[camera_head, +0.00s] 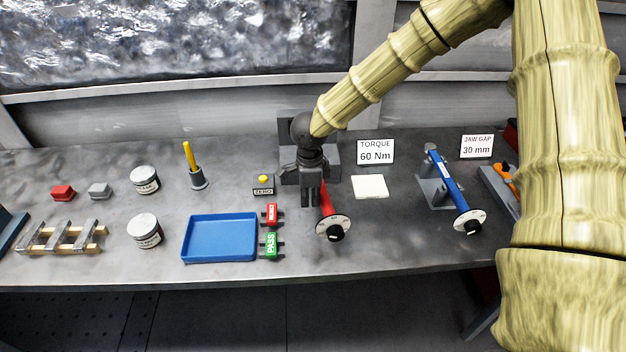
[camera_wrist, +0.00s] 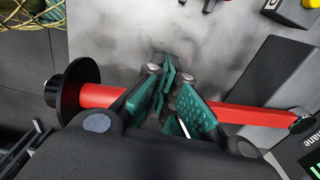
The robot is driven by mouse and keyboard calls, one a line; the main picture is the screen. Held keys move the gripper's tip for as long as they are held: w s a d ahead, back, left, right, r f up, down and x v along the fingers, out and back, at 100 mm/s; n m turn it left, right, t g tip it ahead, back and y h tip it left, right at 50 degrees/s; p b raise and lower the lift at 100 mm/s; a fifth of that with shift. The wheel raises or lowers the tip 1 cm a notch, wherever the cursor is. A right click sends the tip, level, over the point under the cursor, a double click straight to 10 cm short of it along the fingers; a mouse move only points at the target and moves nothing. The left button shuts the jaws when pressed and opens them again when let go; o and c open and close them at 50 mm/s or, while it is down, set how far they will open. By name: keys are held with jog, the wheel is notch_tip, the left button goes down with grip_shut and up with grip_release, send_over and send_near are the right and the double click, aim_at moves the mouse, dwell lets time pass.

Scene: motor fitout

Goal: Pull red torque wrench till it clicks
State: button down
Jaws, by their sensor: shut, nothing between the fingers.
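The red torque wrench (camera_head: 326,202) lies on the bench with its white dial and black knob (camera_head: 333,228) toward the front edge. Its far end is hidden behind my arm and gripper in the head view. My gripper (camera_head: 309,196) points down beside the red bar. In the wrist view my gripper's green-padded fingers (camera_wrist: 170,88) are shut on nothing. The red wrench (camera_wrist: 96,95) runs across behind them, its middle hidden by the fingers. Whether the fingers touch it cannot be told. A sign reading "TORQUE 60 Nm" (camera_head: 376,151) stands behind, to the right.
Left of the wrench are red REJECT (camera_head: 271,214) and green PASS (camera_head: 271,245) blocks, a yellow-buttoned ZERO box (camera_head: 263,190) and a blue tray (camera_head: 188,247). A blue tool (camera_head: 446,179) on a grey stand is at right. A pale square pad (camera_head: 370,187) lies between.

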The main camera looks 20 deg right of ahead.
jog(key=shift+w+a+p, duration=0.15)
jog(key=shift+w+a, duration=0.05)
jog(key=shift+a, duration=0.5)
jog(key=shift+w+a+p, duration=0.15)
jog(key=shift+w+a, duration=0.05)
jog(key=shift+a, duration=0.45)
notch_tip(320, 180, up, 9)
jog(key=p, duration=0.5)
jog(key=shift+p, duration=0.3)
dwell(0.4)
